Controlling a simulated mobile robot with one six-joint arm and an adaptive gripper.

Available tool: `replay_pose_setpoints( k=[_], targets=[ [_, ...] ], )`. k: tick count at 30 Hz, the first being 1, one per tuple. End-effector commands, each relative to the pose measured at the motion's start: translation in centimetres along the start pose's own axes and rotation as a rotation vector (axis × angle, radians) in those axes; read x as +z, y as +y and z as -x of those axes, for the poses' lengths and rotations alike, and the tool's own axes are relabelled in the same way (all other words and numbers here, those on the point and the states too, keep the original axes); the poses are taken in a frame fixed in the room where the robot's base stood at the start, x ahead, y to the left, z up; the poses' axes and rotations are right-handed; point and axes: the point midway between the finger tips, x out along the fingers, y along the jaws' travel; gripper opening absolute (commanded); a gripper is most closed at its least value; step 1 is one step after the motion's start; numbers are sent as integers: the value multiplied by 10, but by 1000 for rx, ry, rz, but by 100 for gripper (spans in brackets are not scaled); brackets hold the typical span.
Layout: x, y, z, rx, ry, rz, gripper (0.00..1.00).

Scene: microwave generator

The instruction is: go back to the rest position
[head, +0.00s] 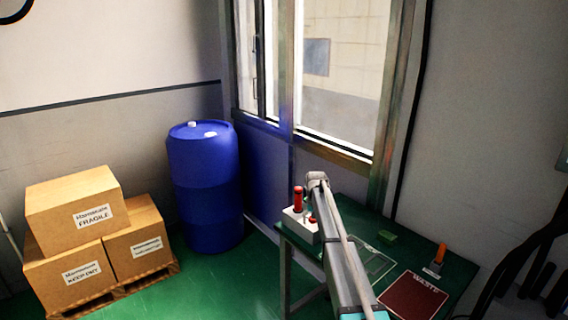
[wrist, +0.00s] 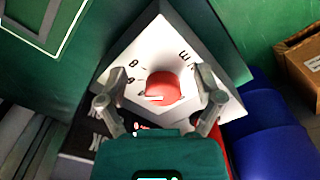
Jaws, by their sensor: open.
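My gripper (wrist: 159,98) is open in the wrist view, with one finger on each side of a round red knob (wrist: 164,86). I cannot tell whether the fingers touch it. The knob is on the white marked face of a box (wrist: 205,50). My fingers are hidden behind the arm there.
A blue barrel (head: 205,185) and stacked cardboard boxes (head: 85,220) stand left. A window wall is behind the table.

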Motion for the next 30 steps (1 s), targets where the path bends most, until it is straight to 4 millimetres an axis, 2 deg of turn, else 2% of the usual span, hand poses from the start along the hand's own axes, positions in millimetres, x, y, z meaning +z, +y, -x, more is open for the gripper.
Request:
replay_pose_setpoints(
  k=[1, 5, 8, 24, 30],
  targets=[
    [17, 1, 1, 0, 0, 2, 85],
    [55, 4, 2, 0, 0, 9, 85],
    [93, 8, 4, 0, 0, 16, 85],
    [304, 25, 12, 0, 0, 59, 85],
    [377, 31, 14, 0, 0, 74, 85]
  ],
)
